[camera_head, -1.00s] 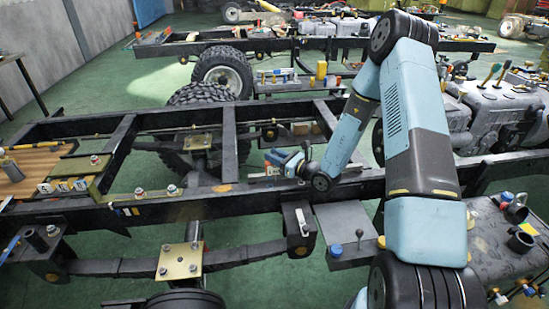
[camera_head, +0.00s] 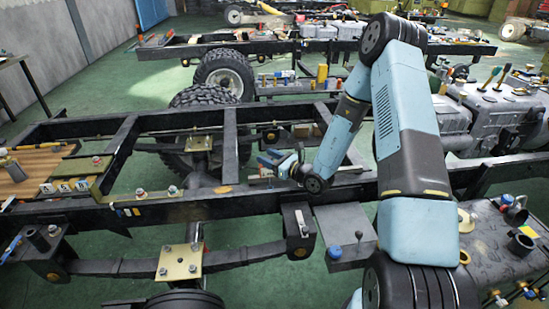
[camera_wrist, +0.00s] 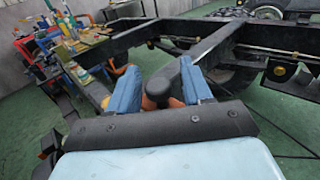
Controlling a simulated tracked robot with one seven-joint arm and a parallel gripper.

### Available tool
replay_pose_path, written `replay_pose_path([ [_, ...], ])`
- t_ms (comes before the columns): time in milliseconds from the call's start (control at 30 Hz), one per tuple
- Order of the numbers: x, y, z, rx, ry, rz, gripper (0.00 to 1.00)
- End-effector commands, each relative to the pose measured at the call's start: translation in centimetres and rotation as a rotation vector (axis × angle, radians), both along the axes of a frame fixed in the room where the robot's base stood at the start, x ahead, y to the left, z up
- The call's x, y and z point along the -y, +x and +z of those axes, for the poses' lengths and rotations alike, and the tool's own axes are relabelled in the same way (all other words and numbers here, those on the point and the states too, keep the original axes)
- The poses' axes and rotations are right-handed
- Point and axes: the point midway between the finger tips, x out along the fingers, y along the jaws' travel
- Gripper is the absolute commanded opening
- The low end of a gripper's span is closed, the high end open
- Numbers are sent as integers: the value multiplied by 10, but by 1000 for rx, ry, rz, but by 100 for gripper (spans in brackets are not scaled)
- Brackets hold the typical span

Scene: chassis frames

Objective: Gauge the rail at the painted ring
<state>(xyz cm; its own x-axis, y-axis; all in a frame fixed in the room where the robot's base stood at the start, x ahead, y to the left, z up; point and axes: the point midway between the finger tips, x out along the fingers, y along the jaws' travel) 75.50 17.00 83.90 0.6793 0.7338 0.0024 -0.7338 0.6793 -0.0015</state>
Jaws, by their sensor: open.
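The near chassis rail (camera_head: 165,208) is a long dark beam crossing the head view, with a small orange mark (camera_head: 222,189) on it. I cannot tell whether this mark is the painted ring. My gripper (camera_head: 270,160) is low, just beyond this rail, between the two long rails. In the wrist view my gripper (camera_wrist: 158,92) is open, with two blue fingers apart. A dark rounded bar (camera_wrist: 208,45) runs from the upper right to between the fingers. Small orange-brown parts show beneath its end, partly hidden by the gripper's black front edge.
A wooden board (camera_head: 35,168) with small parts lies across the frame at left. Cross members (camera_head: 229,145) join the rails. A grey engine (camera_head: 500,115) stands at right. A second chassis (camera_head: 290,44) and a tyre (camera_head: 224,72) are behind. Green floor (camera_head: 120,75) is clear at left.

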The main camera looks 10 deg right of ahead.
Motion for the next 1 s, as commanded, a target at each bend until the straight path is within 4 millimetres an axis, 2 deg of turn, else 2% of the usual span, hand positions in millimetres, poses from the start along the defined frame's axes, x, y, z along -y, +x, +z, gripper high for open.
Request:
replay_pose_path([
  [267,15,-14,-1,-3,-2,0,49],
  [700,78,-70,-2,-3,0,-3,49],
  [1000,100,-90,-2,-1,0,-1,49],
])
